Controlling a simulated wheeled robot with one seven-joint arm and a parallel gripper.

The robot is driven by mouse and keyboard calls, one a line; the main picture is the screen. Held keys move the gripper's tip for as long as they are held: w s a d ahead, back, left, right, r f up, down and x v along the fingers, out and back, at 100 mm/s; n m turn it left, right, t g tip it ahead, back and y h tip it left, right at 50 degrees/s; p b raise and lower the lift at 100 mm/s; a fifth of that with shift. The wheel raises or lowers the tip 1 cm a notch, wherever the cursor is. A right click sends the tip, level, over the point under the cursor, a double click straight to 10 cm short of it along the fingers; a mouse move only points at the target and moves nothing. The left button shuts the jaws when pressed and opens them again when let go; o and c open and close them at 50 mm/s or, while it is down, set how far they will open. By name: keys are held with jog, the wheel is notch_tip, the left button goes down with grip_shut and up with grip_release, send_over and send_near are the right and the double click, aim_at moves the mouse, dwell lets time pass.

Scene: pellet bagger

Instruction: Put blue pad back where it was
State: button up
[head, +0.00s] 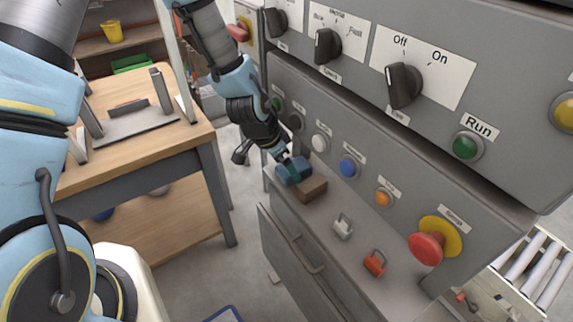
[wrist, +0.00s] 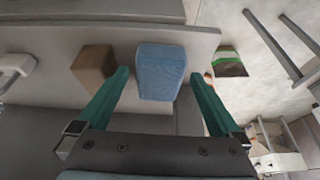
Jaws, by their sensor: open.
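The blue pad (wrist: 161,72) is a small blue block on the narrow grey ledge of the machine. In the wrist view it lies between the two green fingers of my gripper (wrist: 165,90), with a gap showing on each side. In the head view the blue pad (head: 292,171) is at the ledge's far end, and my gripper (head: 290,163) is directly over it, partly hiding it. The fingers are open. I cannot tell whether the pad rests fully on the ledge.
A brown block (head: 311,188) sits right beside the pad. A grey padlock (head: 343,226) and a red padlock (head: 374,263) stand farther along the ledge (head: 350,262). Buttons and a red emergency knob (head: 426,248) jut from the panel above. A wooden table (head: 140,150) stands at left.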

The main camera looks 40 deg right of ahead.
jog(key=shift+f, duration=0.2)
jog(key=b+v, duration=0.1)
jog(key=v, duration=1)
jog(key=shift+b, duration=0.3)
jog(key=w+a+r+n+t+y, duration=0.1)
jog(key=w+a+r+n+y, duration=0.1)
jog(key=w+a+n, duration=0.55)
jog(key=a+r+n, duration=0.2)
jog(key=a+n, duration=0.1)
jog(key=a, duration=0.6)
jog(key=a+r+n+y, duration=0.1)
jog(key=a+n, duration=0.3)
jog(key=a, duration=0.5)
jog(key=w+a+r+n+t+y, duration=0.1)
jog(key=a+r+n, duration=0.2)
jog(key=a, duration=0.7)
jog(key=shift+n, duration=0.35)
jog(key=shift+r, duration=0.1)
